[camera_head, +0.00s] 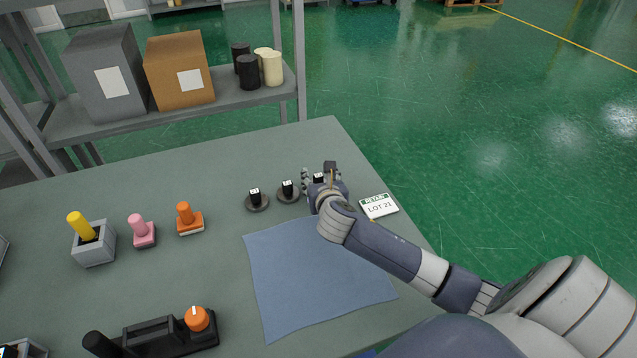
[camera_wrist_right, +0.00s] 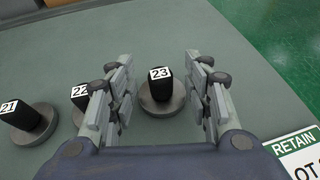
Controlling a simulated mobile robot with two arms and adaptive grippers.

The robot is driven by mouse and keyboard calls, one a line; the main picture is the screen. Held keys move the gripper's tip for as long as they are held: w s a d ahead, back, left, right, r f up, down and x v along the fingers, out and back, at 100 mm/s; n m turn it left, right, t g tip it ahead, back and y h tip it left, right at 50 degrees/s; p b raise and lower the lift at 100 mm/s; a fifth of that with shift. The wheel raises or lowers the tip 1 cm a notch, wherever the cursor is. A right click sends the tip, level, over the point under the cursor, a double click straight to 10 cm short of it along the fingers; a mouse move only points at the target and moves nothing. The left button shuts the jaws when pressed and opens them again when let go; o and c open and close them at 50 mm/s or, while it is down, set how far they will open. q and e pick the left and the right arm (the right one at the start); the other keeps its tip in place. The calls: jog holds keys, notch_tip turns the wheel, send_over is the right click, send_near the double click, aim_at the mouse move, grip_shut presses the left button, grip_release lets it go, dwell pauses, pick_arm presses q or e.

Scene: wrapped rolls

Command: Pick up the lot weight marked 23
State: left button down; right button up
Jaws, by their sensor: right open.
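The lot weight marked 23 (camera_wrist_right: 161,92) is a black block with a white number label on a round grey base. It stands upright on the table between the spread fingers of my right gripper (camera_wrist_right: 158,70), which is open and empty. In the head view the right gripper (camera_head: 320,179) largely hides this weight; only its dark top and label (camera_head: 318,177) show. The weights marked 22 (camera_wrist_right: 80,96) and 21 (camera_wrist_right: 24,115) stand to its left, with 22 close to the left finger. My left gripper is not in view.
A RETAIN card reading LOT 21 (camera_head: 378,206) lies right of the gripper. A blue cloth (camera_head: 310,275) lies in front. Orange (camera_head: 190,222) and pink (camera_head: 141,232) stamps and a grey holder (camera_head: 94,246) stand left. A shelf (camera_head: 120,118) with boxes is behind.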

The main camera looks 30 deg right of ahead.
jog(key=shift+x, duration=1.1)
grip_shut()
jog(key=shift+r, duration=0.1)
